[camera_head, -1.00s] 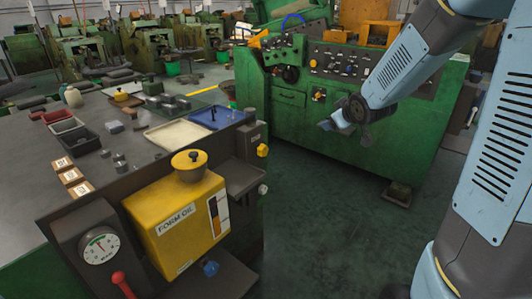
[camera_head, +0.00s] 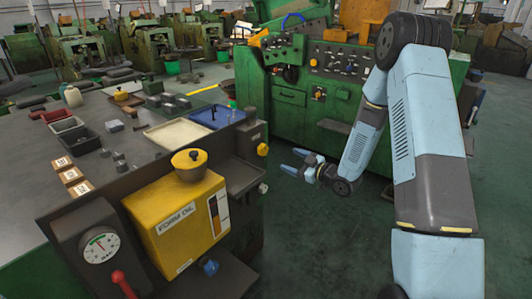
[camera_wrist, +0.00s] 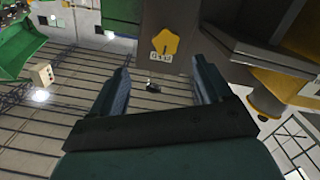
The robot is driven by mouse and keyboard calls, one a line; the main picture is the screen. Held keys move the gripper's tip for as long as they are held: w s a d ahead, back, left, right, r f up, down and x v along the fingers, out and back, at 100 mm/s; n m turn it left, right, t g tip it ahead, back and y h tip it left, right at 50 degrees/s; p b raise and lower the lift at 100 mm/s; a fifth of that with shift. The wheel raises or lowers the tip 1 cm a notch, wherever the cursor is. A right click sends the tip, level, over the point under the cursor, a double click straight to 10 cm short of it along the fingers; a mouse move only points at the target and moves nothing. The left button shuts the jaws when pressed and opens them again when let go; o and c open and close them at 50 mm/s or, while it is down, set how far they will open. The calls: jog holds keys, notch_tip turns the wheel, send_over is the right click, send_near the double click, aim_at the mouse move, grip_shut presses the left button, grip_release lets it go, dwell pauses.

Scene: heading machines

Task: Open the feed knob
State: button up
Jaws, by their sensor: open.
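A yellow lobed knob (camera_head: 262,150) sits on the right side of a dark grey box at the end of the near bench. The wrist view shows a yellow star-shaped knob (camera_wrist: 165,43) on a dark panel, with a small white label (camera_wrist: 161,57) at its lower edge that I cannot read surely. My gripper (camera_head: 291,162) is open and empty, its two blue fingers pointing left towards the bench end, to the right of the knob and apart from it. In the wrist view, my gripper (camera_wrist: 160,75) has its fingers spread below the knob, with nothing between them.
A yellow form-oil tank (camera_head: 178,222) stands at the bench's front, with a blue knob (camera_head: 210,267) below. A pale knob (camera_head: 264,188) is under the yellow one. A grey shelf (camera_head: 243,178) juts out there. A green machine (camera_head: 290,110) stands behind; the floor between is clear.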

aim_at(265, 152)
jog(key=shift+y, duration=0.4)
jog(key=x, duration=0.9)
jog(key=f+x, duration=0.1)
jog(key=x, duration=0.3)
jog(key=shift+s+a, duration=0.1)
jog(key=shift+a, duration=0.45)
jog(key=shift+c, duration=0.3)
